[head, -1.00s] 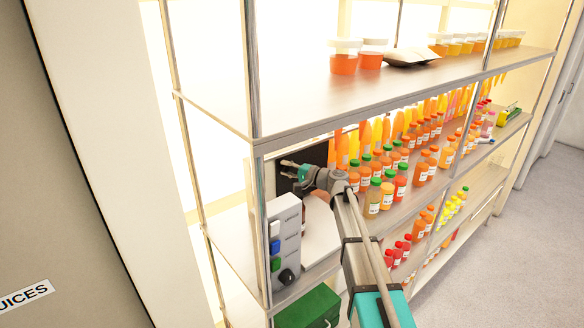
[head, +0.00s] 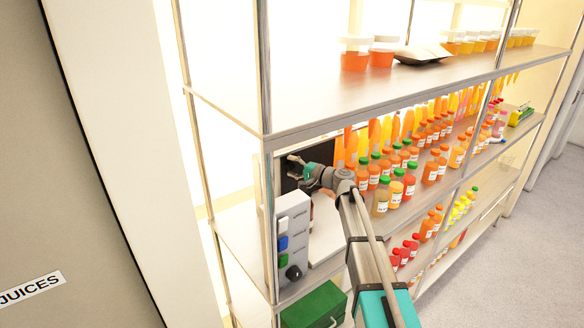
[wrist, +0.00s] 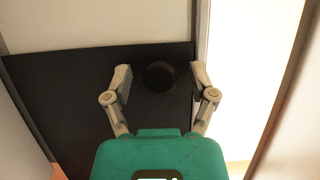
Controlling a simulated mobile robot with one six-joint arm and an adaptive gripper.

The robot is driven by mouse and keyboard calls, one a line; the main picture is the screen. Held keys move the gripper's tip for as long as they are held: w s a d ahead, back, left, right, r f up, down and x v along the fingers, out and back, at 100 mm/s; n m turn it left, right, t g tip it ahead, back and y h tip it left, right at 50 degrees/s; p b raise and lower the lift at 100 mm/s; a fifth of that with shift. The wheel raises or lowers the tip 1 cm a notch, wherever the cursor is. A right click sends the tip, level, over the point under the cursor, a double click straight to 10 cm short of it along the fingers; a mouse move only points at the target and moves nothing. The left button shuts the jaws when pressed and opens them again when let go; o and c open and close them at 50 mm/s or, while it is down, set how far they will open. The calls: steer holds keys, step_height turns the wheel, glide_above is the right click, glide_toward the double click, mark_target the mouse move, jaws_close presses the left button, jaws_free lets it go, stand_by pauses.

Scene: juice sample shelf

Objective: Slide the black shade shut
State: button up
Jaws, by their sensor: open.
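The black shade (wrist: 70,105) is a dark flat panel that fills the middle of the wrist view, with a pale surface beyond its upper edge. It also shows in the head view (head: 321,153), partly hidden by my arm. A round dark knob (wrist: 160,76) is on the panel near its right edge. My gripper (wrist: 162,80) is open, with one finger on each side of the knob. I cannot tell whether the fingers touch it. In the head view my gripper (head: 292,168) is inside the shelf bay, in front of the panel.
A grey box with coloured buttons (head: 291,240) stands at the bay's front left. Several juice bottles (head: 397,189) stand close to the right of my arm. A shelf board (head: 400,85) passes above and a green box (head: 313,306) sits below.

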steer(key=shift+s+d, duration=0.1)
steer(key=v, duration=1.1)
steer(key=shift+s+d, duration=0.15)
steer(key=shift+d, duration=0.15)
steer(key=shift+s+f, duration=0.1)
